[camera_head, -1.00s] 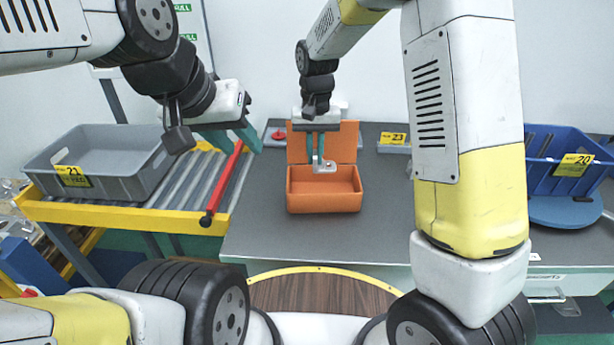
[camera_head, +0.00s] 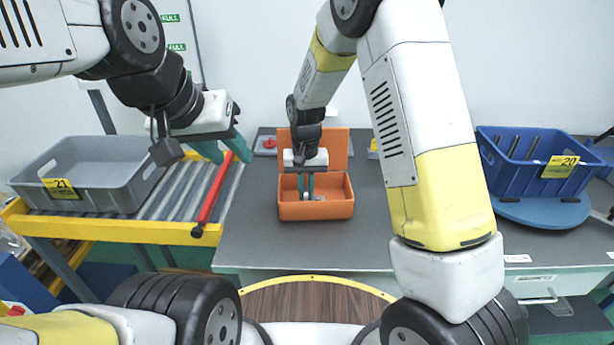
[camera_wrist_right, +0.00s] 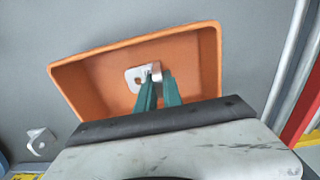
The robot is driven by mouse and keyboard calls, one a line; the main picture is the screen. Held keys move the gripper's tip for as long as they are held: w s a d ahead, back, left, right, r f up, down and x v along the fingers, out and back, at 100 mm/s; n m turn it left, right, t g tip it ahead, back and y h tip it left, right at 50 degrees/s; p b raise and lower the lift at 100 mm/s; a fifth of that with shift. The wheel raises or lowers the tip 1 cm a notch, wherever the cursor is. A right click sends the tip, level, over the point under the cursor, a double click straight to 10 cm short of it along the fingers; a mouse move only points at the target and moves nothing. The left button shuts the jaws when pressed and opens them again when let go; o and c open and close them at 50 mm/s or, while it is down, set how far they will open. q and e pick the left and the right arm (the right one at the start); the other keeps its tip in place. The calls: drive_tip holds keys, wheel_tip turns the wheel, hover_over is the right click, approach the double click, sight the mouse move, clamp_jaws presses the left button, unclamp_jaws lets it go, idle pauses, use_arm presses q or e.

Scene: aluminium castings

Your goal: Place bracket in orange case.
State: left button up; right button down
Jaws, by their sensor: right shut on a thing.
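The orange case (camera_head: 316,211) stands on the grey table with its lid raised at the back. My right gripper (camera_head: 306,197) reaches down into it from above, its green fingers shut on a silver bracket (camera_wrist_right: 133,79). In the right wrist view the bracket lies within the case's outline, near its floor; I cannot tell whether it touches. Its holed plate sticks out beside the fingers (camera_wrist_right: 160,95). Another silver bracket (camera_wrist_right: 41,142) lies on the table outside the case. My left gripper (camera_head: 226,153) is open and empty above the roller conveyor, left of the case.
A grey bin (camera_head: 110,190) labelled 21 sits on the roller conveyor (camera_head: 185,205) at left, beside a red bar (camera_head: 212,200). A blue bin (camera_head: 520,182) labelled 20 stands on a round blue base at right. The table in front of the case is clear.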

sight(306, 189)
drive_tip(key=c, duration=1.5)
unclamp_jaws()
drive_tip(key=shift+f, duration=0.1)
drive_tip(key=s+d+r+t+y, duration=0.1)
drive_tip(key=s+d+r, duration=0.15)
drive_tip(key=r, duration=0.75)
drive_tip(key=s+d+r, duration=0.1)
drive_tip(key=d+r, duration=0.2)
drive_tip(key=r, duration=0.6)
drive_tip(key=s+d+r+t, duration=0.2)
drive_tip(key=s+d, duration=0.3)
drive_tip(key=s, duration=0.4)
drive_tip(key=s+d+r+t+y, duration=0.1)
drive_tip(key=s+d+r+t, duration=0.2)
drive_tip(key=s+d+r, duration=0.2)
drive_tip(key=s+d, duration=0.1)
drive_tip(key=s, duration=0.2)
drive_tip(key=shift+s, duration=0.4)
drive_tip(key=shift+r, duration=0.1)
